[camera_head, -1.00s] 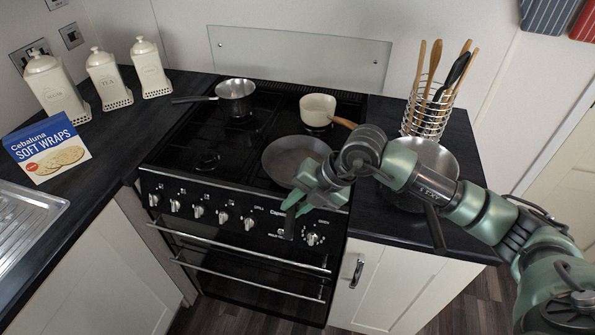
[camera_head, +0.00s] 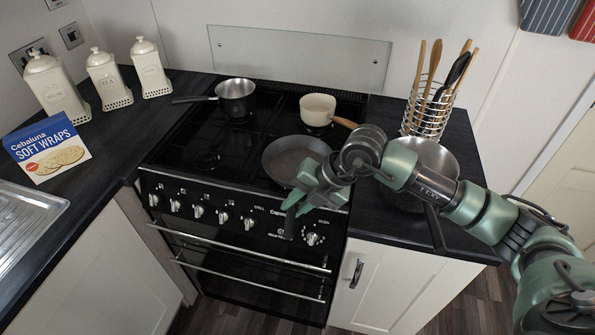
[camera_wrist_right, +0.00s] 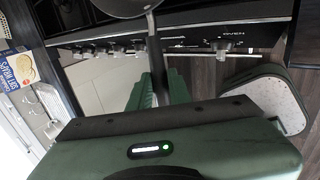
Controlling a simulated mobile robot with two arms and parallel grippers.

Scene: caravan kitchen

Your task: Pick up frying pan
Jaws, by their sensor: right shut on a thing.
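The frying pan (camera_head: 284,156) is dark grey and shallow. It sits on the front right of the black stove, its handle toward the front edge. My right gripper (camera_head: 291,212) is at the handle, just in front of the stove edge, and hides much of it. In the right wrist view the pan's rim (camera_wrist_right: 122,7) shows at the top. Its handle (camera_wrist_right: 155,48) runs down between the green fingers of my right gripper (camera_wrist_right: 158,88), which is shut on it. The pan appears to rest on the hob. My left gripper is in neither view.
A cream saucepan (camera_head: 317,106) with a wooden handle stands close behind the pan. A steel saucepan (camera_head: 236,92) is at the back left. A larger metal pan (camera_head: 437,158), partly behind my arm, is on the right counter beside a utensil basket (camera_head: 428,118). The front left hob is clear.

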